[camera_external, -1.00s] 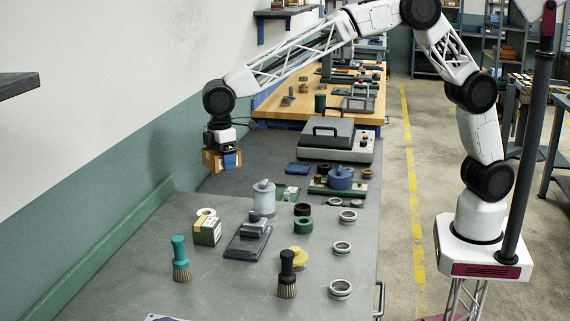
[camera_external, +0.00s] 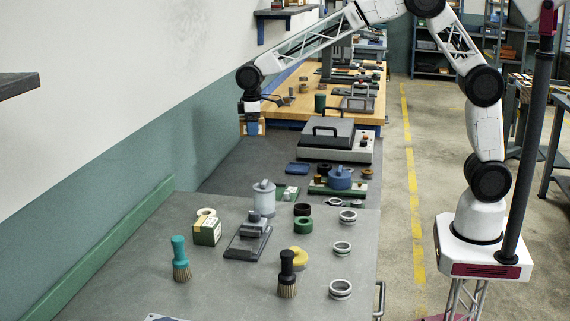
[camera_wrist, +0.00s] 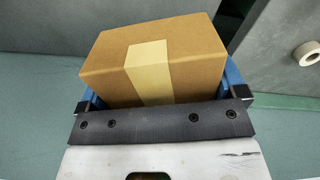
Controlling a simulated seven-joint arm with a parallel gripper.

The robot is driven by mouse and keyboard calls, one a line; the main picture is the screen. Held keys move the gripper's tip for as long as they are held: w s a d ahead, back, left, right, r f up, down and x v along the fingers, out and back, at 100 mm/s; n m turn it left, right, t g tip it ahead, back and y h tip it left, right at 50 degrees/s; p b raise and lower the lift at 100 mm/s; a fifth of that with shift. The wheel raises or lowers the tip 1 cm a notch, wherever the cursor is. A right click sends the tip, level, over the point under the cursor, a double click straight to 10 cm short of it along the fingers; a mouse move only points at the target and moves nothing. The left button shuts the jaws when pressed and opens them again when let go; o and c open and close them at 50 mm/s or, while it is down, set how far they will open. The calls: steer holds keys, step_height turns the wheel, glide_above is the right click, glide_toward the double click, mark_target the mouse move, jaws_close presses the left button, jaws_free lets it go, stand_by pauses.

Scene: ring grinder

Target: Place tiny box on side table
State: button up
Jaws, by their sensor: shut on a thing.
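The tiny box is a brown cardboard box with a pale tape strip; in the wrist view the tiny box (camera_wrist: 190,62) fills the middle, between the blue fingers of my gripper (camera_wrist: 158,88). In the external view my gripper (camera_external: 252,127) hangs down at the left side, high above the far end of the dark grey table, near the wall. A small part of the tiny box (camera_external: 242,126) shows beside the blue finger there. My gripper is shut on it. I cannot tell which surface is the side table.
The near grey table (camera_external: 130,262) holds brushes, rings, a small green-and-white box (camera_external: 207,230) and a grey canister (camera_external: 264,198). A grey-and-white machine (camera_external: 335,142) stands farther back. A wooden-topped bench (camera_external: 290,108) lies beyond. A dark shelf (camera_external: 18,84) juts in at upper left.

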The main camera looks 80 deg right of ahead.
steer(key=s+d+m, duration=0.2)
steer(key=s+d, duration=0.1)
steer(key=d, duration=0.6)
steer(key=s+d+m, duration=0.2)
steer(key=s+d, duration=0.1)
steer(key=d, duration=0.6)
step_height(320, 180, down, 18)
steer(key=shift+a+f, duration=0.1)
steer(key=shift+w, duration=0.1)
glide_above(244, 170)
steer(key=shift+d+f, duration=0.25)
steer(key=shift+f, duration=0.5)
steer(key=shift+f, duration=1.75)
steer(key=shift+f, duration=0.1)
